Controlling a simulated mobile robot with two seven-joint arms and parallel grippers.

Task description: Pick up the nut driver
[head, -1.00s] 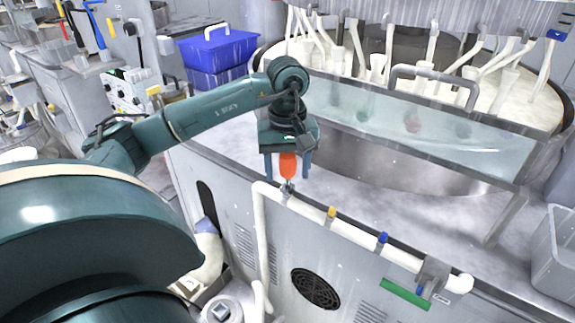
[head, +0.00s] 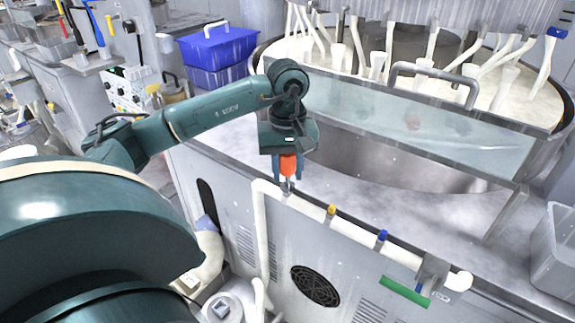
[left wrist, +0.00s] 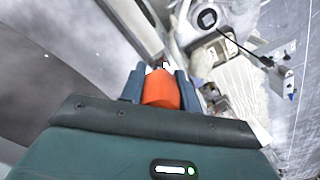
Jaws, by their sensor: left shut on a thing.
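The nut driver (head: 287,166) has an orange handle and stands upright, its lower end at the white pipe along the machine's front edge. My left gripper (head: 287,172) comes down over it from above and is shut on the orange handle. In the left wrist view the handle (left wrist: 161,90) sits between the two blue-grey fingers of the gripper (left wrist: 160,85). The driver's tip is mostly hidden there. My right gripper is not in view.
A white pipe (head: 355,228) with yellow and blue collars runs along the machine front. A clear splash guard (head: 420,125) stands behind on the right. A blue toolbox (head: 218,50) sits at the back. A grey bin (head: 556,255) is at the right.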

